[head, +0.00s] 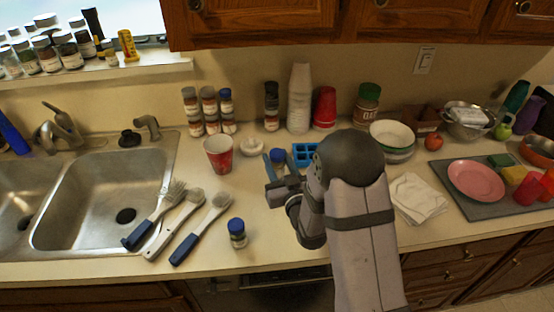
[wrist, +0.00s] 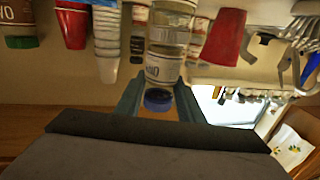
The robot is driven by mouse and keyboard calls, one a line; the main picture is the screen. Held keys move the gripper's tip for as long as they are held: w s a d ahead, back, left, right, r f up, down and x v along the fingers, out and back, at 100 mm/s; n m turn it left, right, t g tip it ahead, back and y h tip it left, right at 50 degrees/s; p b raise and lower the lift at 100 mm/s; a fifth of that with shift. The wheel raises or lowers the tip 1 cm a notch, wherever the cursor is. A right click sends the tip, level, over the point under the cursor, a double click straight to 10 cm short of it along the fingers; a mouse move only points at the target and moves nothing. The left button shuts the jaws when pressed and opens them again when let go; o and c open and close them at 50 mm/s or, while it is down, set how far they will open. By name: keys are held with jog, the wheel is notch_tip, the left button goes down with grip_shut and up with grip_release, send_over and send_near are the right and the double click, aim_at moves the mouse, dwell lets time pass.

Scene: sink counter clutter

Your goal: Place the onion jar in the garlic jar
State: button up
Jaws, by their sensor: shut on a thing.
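A small jar with a blue lid is between the fingers of my gripper (head: 277,172); its lid (head: 277,155) shows in the head view. In the wrist view the held jar (wrist: 162,68) appears upside down, with a pale, partly readable label that looks like onion and its blue lid between the two fingers. My gripper (wrist: 158,84) is shut on it. Another small blue-lidded jar (head: 237,240) stands upright near the counter's front edge, to the left of my arm. Its label is too small to read, so I cannot tell if it is the garlic jar.
Brushes (head: 180,217) lie beside the sink (head: 110,190). A red cup (head: 218,160), stacked spice jars (head: 208,112), a blue tray (head: 304,151) and white cups (head: 299,105) stand behind. A napkin (head: 417,197) and grey mat (head: 480,203) lie right. Counter around the standing jar is fairly clear.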

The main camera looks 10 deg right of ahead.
jog(key=shift+f, duration=0.2)
jog(key=o, duration=1.1)
jog(key=shift+r, duration=0.1)
